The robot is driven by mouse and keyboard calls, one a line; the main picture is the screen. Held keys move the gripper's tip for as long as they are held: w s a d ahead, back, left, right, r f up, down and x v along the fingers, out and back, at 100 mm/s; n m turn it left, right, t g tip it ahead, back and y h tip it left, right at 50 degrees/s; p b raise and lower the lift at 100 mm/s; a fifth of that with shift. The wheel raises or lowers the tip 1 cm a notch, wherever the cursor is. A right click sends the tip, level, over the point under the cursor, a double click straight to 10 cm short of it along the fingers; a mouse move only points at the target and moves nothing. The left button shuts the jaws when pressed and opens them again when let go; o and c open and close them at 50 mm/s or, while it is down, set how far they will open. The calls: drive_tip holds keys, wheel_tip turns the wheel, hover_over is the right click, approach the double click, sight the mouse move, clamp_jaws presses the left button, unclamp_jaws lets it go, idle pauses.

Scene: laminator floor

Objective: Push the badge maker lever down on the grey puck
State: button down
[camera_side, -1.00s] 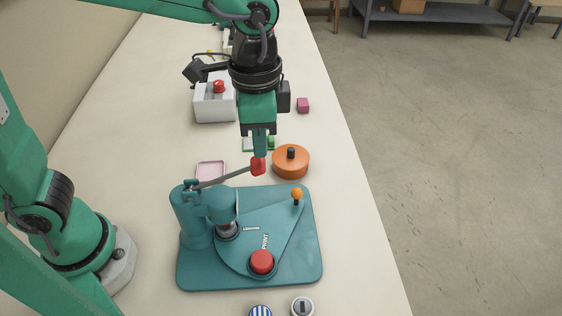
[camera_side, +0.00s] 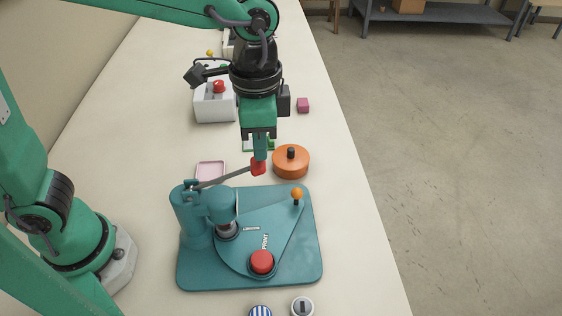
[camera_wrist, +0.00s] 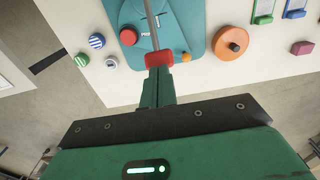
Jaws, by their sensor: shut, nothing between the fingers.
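The teal badge maker (camera_side: 300,265) stands on the bench in the side view, with a red button and an orange-tipped pin on its base. Its grey lever (camera_side: 225,177) rises slightly to the right and ends in a red grip (camera_side: 258,167). My gripper (camera_side: 259,156) is shut and empty, pointing down with its tips at the top of the red grip, apparently touching it. In the wrist view the red grip (camera_wrist: 158,59) is right at my fingertips (camera_wrist: 157,70). A grey puck (camera_side: 302,307) lies in front of the base. What sits under the press head is unclear.
A blue-striped puck (camera_side: 260,311) lies beside the grey one. An orange round pot (camera_side: 291,163) stands close right of the lever grip. A pink tray (camera_side: 210,171), a white box with a red knob (camera_side: 215,105) and a pink block (camera_side: 303,105) are farther back.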

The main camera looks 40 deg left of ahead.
wheel_tip(320, 180, down, 9)
drive_tip(key=shift+r, duration=0.2)
idle(2.0)
drive_tip(key=shift+r, duration=5.5)
drive_tip(key=shift+a+r, duration=0.15)
drive_tip(key=shift+a, duration=0.4)
drive_tip(key=s+a+n+t, duration=0.2)
drive_tip(key=s+a+n, duration=0.1)
drive_tip(key=a, duration=0.7)
drive_tip(key=s+a+f+n+t, duration=0.1)
drive_tip(key=s+a+n+t, duration=0.2)
drive_tip(key=a+n, duration=0.3)
drive_tip(key=s+a, duration=0.1)
drive_tip(key=a, duration=0.3)
drive_tip(key=shift+t, duration=0.3)
